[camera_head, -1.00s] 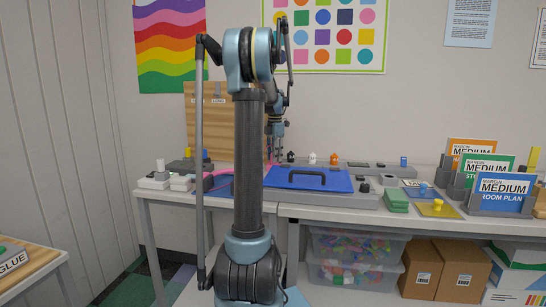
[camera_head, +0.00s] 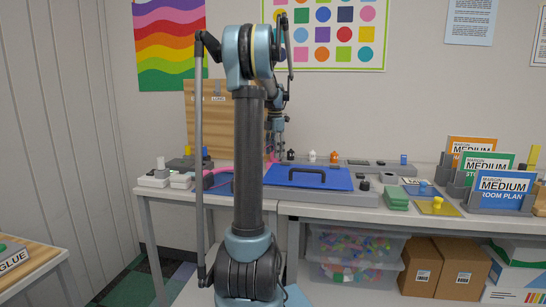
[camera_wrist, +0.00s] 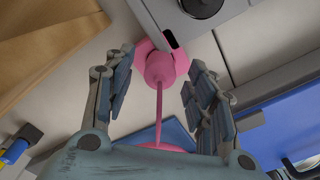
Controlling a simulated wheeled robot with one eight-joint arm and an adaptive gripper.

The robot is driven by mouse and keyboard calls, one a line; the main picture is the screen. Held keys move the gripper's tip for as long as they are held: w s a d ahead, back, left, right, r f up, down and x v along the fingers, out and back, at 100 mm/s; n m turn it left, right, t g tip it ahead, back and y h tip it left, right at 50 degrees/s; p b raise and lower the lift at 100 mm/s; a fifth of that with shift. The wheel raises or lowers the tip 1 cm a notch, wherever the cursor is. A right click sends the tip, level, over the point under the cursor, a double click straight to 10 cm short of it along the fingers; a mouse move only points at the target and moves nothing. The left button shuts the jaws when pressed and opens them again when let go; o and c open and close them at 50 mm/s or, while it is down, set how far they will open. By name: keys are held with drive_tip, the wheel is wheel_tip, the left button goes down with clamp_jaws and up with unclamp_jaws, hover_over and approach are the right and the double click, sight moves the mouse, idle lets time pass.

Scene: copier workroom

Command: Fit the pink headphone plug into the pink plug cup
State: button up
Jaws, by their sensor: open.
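The pink headphone plug (camera_wrist: 159,66) shows in the wrist view as a round pink body with a thin pink cord running down the picture. A pink angular piece, seemingly the pink plug cup (camera_wrist: 142,50), shows directly behind it. The plug appears lined up over or in the cup; how deep it sits is hidden. My gripper (camera_wrist: 158,72) is open, with one finger on each side of the plug and visible gaps to both. In the head view my gripper (camera_head: 274,150) is small and partly hidden by my arm, above the back of the table.
A blue panel with a black handle (camera_head: 320,178) lies right of my gripper. Small black, white and orange pieces stand behind it. A wooden board (camera_head: 215,125) stands at the back left. White blocks (camera_head: 155,181) lie on the left. Sign holders (camera_head: 500,200) stand at the right.

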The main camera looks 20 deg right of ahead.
wheel_tip(320, 180, up, 10)
idle(0.4)
idle(0.4)
